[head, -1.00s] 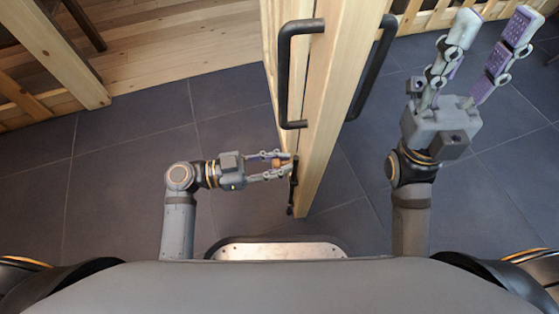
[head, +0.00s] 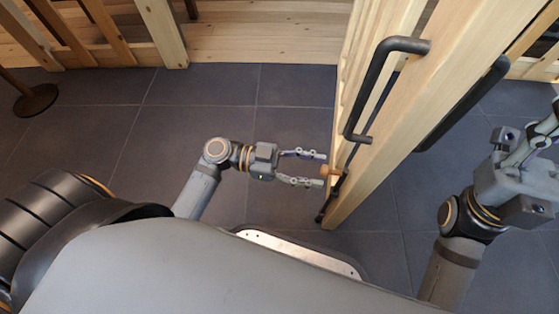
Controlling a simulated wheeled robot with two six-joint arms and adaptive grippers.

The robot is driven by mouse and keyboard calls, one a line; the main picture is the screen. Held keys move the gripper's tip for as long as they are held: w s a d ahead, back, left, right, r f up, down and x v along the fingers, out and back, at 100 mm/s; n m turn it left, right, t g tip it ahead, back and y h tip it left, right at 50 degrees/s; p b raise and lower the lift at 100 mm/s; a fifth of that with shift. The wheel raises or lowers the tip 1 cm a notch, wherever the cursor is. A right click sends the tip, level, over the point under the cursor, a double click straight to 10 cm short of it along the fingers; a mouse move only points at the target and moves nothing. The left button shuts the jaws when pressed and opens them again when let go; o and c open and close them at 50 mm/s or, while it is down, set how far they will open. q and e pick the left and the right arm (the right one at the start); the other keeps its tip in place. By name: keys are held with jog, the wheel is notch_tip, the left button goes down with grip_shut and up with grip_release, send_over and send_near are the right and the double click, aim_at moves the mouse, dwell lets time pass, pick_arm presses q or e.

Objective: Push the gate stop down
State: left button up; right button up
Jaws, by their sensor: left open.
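The gate (head: 390,125) is a pale wooden leaf with black bar handles, seen from above along its edge. The gate stop (head: 334,188) is a dark fitting low on its near end, with a small wooden knob (head: 328,171) and a black foot (head: 320,217). I cannot tell whether the foot touches the floor. My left gripper (head: 322,169) is open and empty, its two fingertips just left of the knob, one above and one below it in the picture. My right gripper (head: 549,132) is at the right edge, its fingers partly cut off, apart from the gate.
A black pull handle (head: 378,82) sticks out from the gate's left face, another (head: 463,105) from its right. Dark floor tiles (head: 200,125) lie clear left of the gate. A wooden fence (head: 160,33) stands behind. A round dark stand base (head: 36,100) is at far left.

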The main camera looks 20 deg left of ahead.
pick_arm(q)
jog(key=s+a, duration=0.1)
jog(key=a, duration=0.7)
jog(key=shift+a, duration=0.15)
jog(key=shift+s, duration=0.1)
